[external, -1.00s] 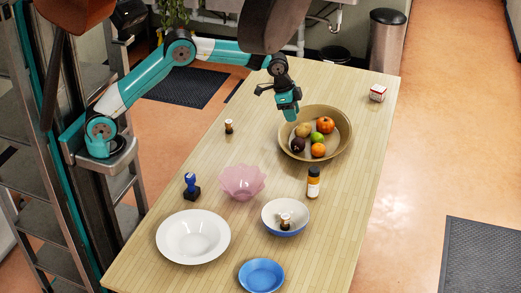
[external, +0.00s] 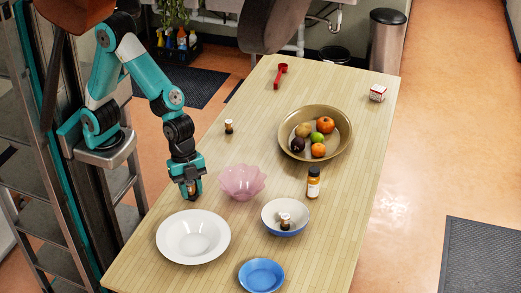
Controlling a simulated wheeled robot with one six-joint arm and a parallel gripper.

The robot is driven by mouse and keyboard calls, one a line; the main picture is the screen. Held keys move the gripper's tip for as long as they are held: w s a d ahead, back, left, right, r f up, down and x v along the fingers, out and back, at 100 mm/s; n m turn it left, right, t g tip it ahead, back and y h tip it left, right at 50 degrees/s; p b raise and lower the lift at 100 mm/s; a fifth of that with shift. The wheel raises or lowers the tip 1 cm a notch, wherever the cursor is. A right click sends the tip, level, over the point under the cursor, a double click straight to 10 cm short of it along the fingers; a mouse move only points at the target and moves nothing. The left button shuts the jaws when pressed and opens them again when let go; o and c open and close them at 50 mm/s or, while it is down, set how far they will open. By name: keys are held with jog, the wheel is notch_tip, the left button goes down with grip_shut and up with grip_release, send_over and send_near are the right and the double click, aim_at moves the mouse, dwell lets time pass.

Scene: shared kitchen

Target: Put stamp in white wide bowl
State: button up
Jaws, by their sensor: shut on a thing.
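The stamp (external: 192,194) stands on the table just behind the white wide bowl, mostly hidden by my gripper, with only a small part showing low between the fingers. My gripper (external: 190,186) points down over the stamp and is shut on it. I cannot tell whether the stamp's base touches the table. The white wide bowl (external: 165,240) is empty, with a broad rim, near the table's left front edge.
A pink wavy bowl (external: 242,182) stands close to the right of my gripper. A blue-and-white bowl (external: 285,229) holds a small bottle.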

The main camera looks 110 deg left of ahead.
jog(key=p, duration=0.3)
send_over(196, 248)
jog(key=f, duration=1)
jog(key=s+a+f, duration=0.1)
jog(key=f, duration=0.4)
jog(key=shift+f, duration=0.35)
jog(key=shift+w+f+p, duration=0.1)
jog(key=shift+f+p, duration=0.2)
jog(key=shift+f, duration=1.9)
jog(key=shift+f, duration=0.1)
jog(key=shift+f, duration=0.15)
jog(key=o, duration=0.9)
jog(key=shift+o, duration=0.2)
jog(key=shift+r, duration=0.2)
